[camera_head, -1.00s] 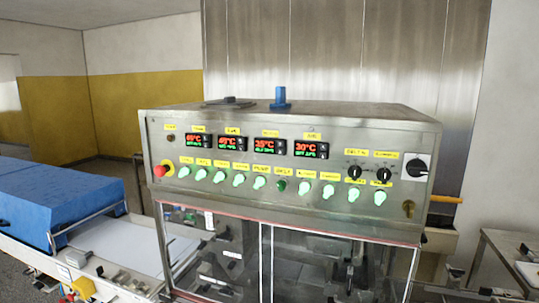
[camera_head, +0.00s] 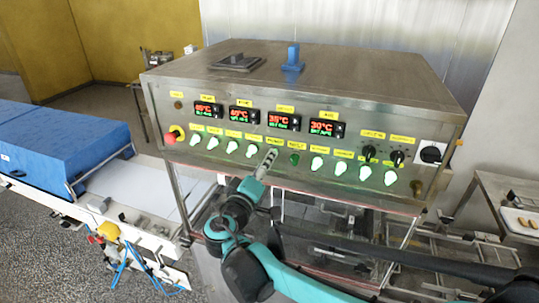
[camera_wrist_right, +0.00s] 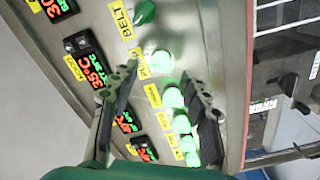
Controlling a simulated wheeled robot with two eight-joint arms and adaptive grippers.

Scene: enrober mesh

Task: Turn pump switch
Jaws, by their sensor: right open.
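The pump switch is a lit green knob beside a yellow label in the right wrist view (camera_wrist_right: 160,62). It is in the row on the steel control panel (camera_head: 225,165). My right gripper (camera_head: 270,154) reaches up to the panel and covers the pump knob in the head view. In the right wrist view my right gripper (camera_wrist_right: 160,72) is open, with one finger on each side of the line of knobs. The pump knob shows between and just beyond the fingertips. I cannot tell whether they touch it. My left gripper is not in view.
Several lit green knobs flank it, and the unlit belt knob (camera_head: 294,159) is beside it. A red emergency button (camera_head: 169,139) is at the panel's left. Temperature displays (camera_head: 283,122) sit above. Glass doors are below. A blue-covered conveyor (camera_head: 60,145) stands left.

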